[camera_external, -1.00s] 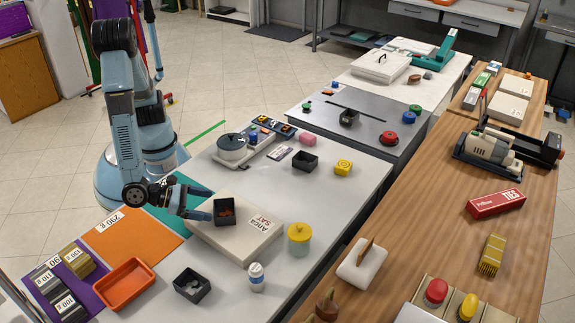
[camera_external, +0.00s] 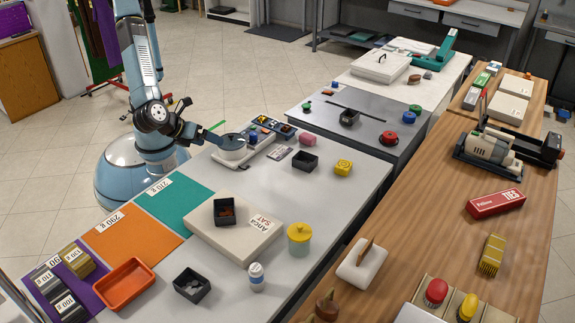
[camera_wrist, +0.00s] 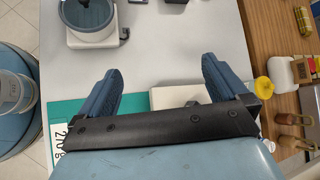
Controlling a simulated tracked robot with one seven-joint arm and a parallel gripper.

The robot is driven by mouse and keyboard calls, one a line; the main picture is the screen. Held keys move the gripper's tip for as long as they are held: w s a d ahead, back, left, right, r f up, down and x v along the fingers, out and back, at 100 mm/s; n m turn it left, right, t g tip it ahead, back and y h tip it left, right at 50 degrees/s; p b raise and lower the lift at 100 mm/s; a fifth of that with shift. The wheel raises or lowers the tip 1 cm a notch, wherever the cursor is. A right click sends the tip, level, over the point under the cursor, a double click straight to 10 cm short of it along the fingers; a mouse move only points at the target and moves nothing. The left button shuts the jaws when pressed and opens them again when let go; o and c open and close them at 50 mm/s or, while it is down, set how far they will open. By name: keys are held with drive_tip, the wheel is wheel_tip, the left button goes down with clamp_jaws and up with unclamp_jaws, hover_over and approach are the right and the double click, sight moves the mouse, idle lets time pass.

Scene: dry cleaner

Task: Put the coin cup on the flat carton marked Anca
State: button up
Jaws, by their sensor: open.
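The flat carton (camera_external: 200,238), white with a label reading roughly "Anca SAT", lies on the light table. A dark square cup with brown coin-like pieces (camera_external: 225,210) sits upright on the carton's upper left part. My gripper (camera_external: 201,116) is open and empty, raised near the round grey-lidded pot, apart from the cup. In the wrist view my gripper (camera_wrist: 163,75) has its two blue fingers spread with nothing between them. Part of the carton (camera_wrist: 172,97) shows behind the gripper there; the cup is mostly hidden.
Another dark cup with greyish contents (camera_external: 191,285) stands near an orange tray (camera_external: 127,287). A third dark cup (camera_external: 305,161) stands farther back. The table's middle is clear.

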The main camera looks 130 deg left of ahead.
drive_tip(key=s+a+r+n+t+h, duration=0.1)
drive_tip(key=s+a+r+n+h, duration=0.2)
drive_tip(key=s+r+n, duration=0.3)
drive_tip(key=s+a+r+n+t+h, duration=0.1)
drive_tip(key=s+a+r+n+h, duration=0.2)
drive_tip(key=s+r+n+h, duration=0.3)
drive_tip(key=s+n, duration=0.4)
drive_tip(key=s, duration=0.3)
drive_tip(key=shift+s+a+r, duration=0.2)
drive_tip(key=shift+a+r, duration=0.2)
